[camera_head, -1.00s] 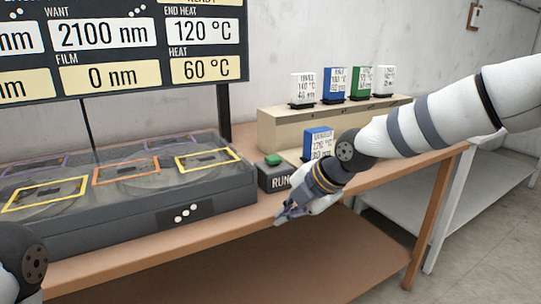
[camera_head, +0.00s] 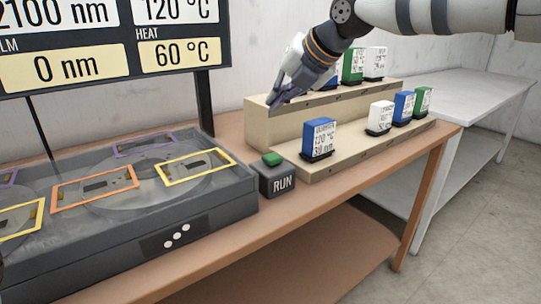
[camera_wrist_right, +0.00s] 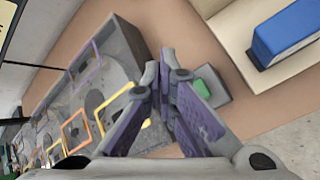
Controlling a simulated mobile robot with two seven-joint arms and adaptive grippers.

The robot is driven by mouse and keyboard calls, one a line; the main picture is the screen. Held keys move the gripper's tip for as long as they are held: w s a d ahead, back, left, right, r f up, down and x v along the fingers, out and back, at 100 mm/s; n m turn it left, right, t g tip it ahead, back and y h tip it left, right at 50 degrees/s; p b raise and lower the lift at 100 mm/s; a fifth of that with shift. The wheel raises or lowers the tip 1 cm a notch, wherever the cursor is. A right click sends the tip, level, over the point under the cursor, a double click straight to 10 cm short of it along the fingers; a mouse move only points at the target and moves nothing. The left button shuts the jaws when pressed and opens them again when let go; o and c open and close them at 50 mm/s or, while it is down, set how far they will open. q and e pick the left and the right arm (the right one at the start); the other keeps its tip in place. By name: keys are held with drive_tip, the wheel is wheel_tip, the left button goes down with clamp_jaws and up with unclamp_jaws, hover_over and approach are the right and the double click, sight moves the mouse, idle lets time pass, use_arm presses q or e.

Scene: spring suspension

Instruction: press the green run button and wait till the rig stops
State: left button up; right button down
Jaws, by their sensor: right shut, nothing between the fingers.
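The green run button (camera_head: 272,159) sits on top of a small dark box (camera_head: 277,181) marked RUN, at the right end of the rig. My right gripper (camera_head: 276,102) is shut and empty, raised above and behind the button in the head view. In the right wrist view the shut fingertips (camera_wrist_right: 165,62) show, with the green button (camera_wrist_right: 203,87) beyond and partly behind a finger. The rig (camera_head: 215,203) is a dark grey case with a clear top and purple, orange and yellow frames. The screen (camera_head: 100,65) reads film 0 nm and heat 60 °C. My left gripper is out of view.
A two-step beige rack (camera_head: 262,122) stands right of the button, with blue, white and green cartridges on it. A blue cartridge (camera_head: 318,138) on the lower step is nearest the button. The brown table (camera_head: 300,208) is bare in front of the box.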

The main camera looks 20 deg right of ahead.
sight(275, 155)
drive_tip(key=shift+f, duration=4.35)
drive_tip(key=shift+f, duration=0.15)
drive_tip(key=shift+f, duration=0.3)
drive_tip(key=shift+f, duration=0.65)
drive_tip(key=shift+r, duration=1.05)
drive_tip(key=shift+r, duration=2.55)
